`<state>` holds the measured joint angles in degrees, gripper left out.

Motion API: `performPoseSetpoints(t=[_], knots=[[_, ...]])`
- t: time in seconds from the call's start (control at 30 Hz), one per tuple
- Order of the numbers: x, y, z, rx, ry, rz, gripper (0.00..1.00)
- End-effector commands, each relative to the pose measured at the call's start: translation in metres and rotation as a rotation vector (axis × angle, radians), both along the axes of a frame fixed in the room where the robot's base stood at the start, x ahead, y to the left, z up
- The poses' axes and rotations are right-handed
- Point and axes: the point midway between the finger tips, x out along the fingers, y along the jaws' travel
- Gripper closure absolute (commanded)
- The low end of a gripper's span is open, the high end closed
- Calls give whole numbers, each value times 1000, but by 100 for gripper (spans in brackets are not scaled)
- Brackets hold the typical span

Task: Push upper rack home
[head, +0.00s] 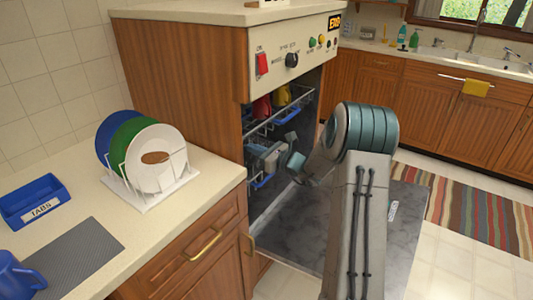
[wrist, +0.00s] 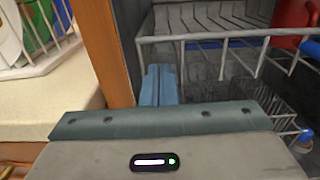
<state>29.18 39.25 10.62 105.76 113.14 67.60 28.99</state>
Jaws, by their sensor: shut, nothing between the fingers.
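The dishwasher (head: 290,60) stands open with its door (head: 395,225) folded down. Its wire upper rack (head: 282,116) holds a red mug (head: 262,108) and a yellow mug (head: 282,96). The rack's front rail also shows in the wrist view (wrist: 230,37), crossing the upper right. How far it stands out is hard to judge. My gripper (wrist: 160,82) has its blue fingers closed and empty, just below the rail's left end, near the wooden side panel. I cannot tell whether they touch the rack. In the head view, my arm partly covers the opening.
A lower basket (wrist: 268,108) shows below the upper rack. On the left counter stand a plate rack (head: 150,190) with several plates, a blue tabs box (head: 35,202) and a blue mug (head: 20,278). A striped rug (head: 480,215) lies on the floor at right.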

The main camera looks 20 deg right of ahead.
Motion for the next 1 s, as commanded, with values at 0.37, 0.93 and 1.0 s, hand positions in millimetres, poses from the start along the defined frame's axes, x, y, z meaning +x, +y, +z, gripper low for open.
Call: performPoseSetpoints(t=[0.37,0.93,1.0], knots=[[9,7,0,0,0,0,100],[50,41,0,1,-1,2,100],[50,41,1,1,-2,3,100]])
